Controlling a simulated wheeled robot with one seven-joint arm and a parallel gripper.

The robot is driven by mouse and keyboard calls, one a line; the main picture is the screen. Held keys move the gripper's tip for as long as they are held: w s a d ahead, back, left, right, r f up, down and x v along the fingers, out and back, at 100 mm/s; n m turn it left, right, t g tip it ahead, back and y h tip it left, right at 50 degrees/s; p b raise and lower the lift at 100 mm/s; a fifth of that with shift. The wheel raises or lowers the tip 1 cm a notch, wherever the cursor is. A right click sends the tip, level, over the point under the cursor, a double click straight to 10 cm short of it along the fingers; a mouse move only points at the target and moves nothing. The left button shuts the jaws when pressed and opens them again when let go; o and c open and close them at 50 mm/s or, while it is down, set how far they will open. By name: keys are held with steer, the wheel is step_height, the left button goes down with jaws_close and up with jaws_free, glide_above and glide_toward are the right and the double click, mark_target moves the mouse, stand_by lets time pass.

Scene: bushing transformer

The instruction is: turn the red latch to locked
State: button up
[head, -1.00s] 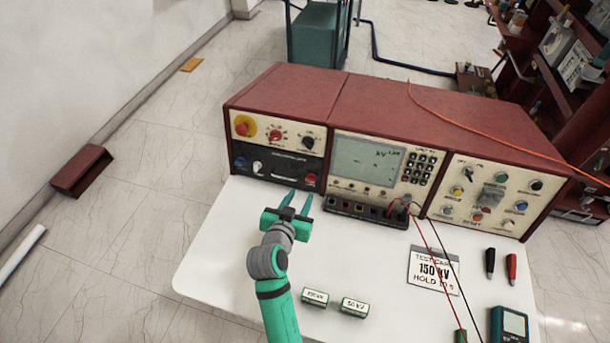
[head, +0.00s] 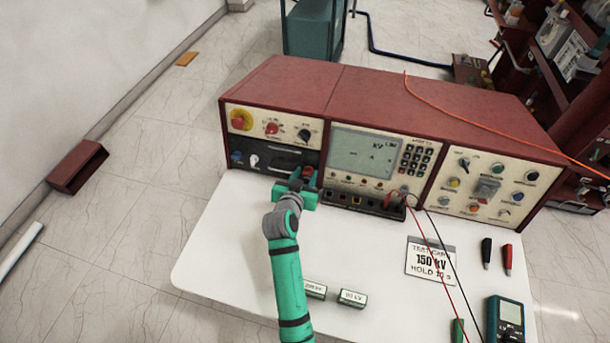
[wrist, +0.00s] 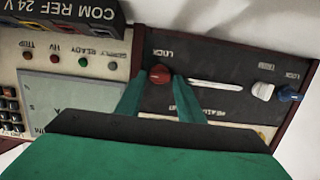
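The red latch (wrist: 159,74) is a small round knob on the dark lower-left panel, below a label reading LOCK in the wrist view. It also shows in the head view (head: 309,171), partly covered by my gripper. My gripper (wrist: 161,78) is at the panel with its two green fingertips on either side of the latch. A narrow gap shows beside the knob, so the fingers look open around it. Whether either finger touches it is hard to tell. My gripper also shows in the head view (head: 297,178).
A white knob (wrist: 262,91) and a blue knob (wrist: 289,94) sit on the same panel. The red test console (head: 385,100) stands on a white table (head: 215,255). Small labelled blocks (head: 352,299) lie near my arm. Red and black leads hang to the right.

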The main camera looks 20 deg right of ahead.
steer(key=shift+w, duration=0.1)
steer(key=c, duration=0.3)
steer(key=shift+d, duration=0.15)
steer(key=c, duration=0.5)
